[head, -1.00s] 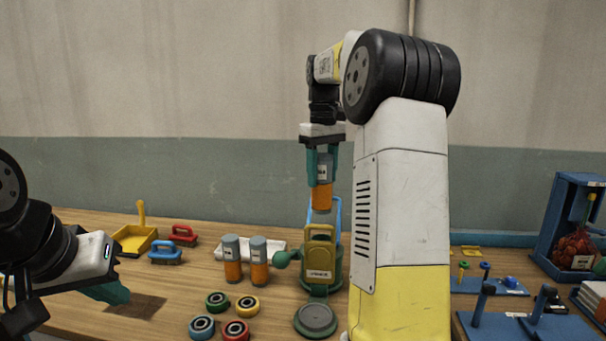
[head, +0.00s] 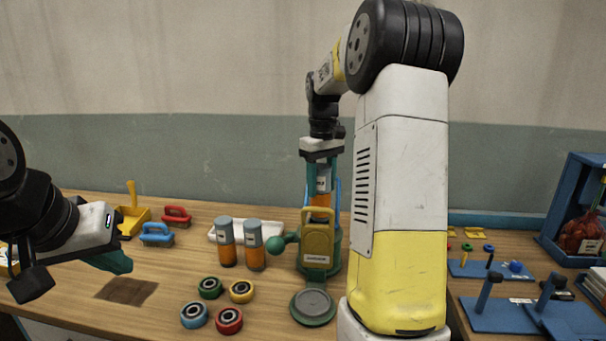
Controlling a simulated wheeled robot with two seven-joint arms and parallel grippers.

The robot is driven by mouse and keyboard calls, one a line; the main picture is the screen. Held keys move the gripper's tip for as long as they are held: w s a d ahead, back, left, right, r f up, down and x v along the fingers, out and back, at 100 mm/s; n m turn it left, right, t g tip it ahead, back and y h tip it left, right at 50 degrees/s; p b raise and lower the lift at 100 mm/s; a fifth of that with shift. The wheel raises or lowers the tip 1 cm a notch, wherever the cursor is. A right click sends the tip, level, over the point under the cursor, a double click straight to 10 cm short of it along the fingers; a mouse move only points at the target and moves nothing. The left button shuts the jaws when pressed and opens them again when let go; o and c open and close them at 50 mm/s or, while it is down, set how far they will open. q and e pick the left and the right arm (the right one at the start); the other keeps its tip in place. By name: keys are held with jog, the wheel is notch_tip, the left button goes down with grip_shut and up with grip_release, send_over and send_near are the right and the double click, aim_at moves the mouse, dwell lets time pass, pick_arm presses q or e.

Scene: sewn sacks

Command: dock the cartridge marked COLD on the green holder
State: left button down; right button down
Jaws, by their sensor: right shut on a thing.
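My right gripper (head: 322,178) is shut on a grey and orange cartridge (head: 320,200), held upright with its orange end down. Its white label is too small to read. The cartridge is directly over the green holder (head: 337,262) or partly in it; its lower end is hidden behind the holder's yellow front plate (head: 317,243), so I cannot tell if it is seated. Two similar cartridges, one left (head: 227,254) and one right (head: 254,257), stand on the table left of the holder; their labels are unreadable. My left gripper (head: 112,262) is over the table's left side, its finger opening unclear.
A green ball knob (head: 276,245) sticks out left of the holder. A grey round disc (head: 312,305) is in front of it. Several coloured rings (head: 229,320) lie front left. A white tray (head: 222,236) is behind the cartridges. Blue peg boards (head: 500,316) are at right.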

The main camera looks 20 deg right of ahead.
aim_at(322, 166)
jog(key=shift+f, duration=1.2)
jog(key=shift+f, duration=0.5)
dwell(0.6)
jog(key=c, duration=1)
grip_release()
jog(key=shift+o, duration=0.2)
jog(key=shift+s, duration=0.1)
jog(key=shift+r, duration=5.45)
jog(key=s+a+f+m+t, duration=0.1)
jog(key=s+a, duration=0.3)
jog(key=s, duration=0.4)
jog(key=s+a+f+m+t+y, duration=0.1)
jog(key=s+a+f+t, duration=0.1)
jog(key=s, duration=0.6)
jog(key=s+a+f+m+t+y, duration=0.1)
jog(key=s+a+t, duration=0.2)
jog(key=s+a, duration=0.4)
jog(key=shift+s+f, duration=0.3)
jog(key=shift+s, duration=0.1)
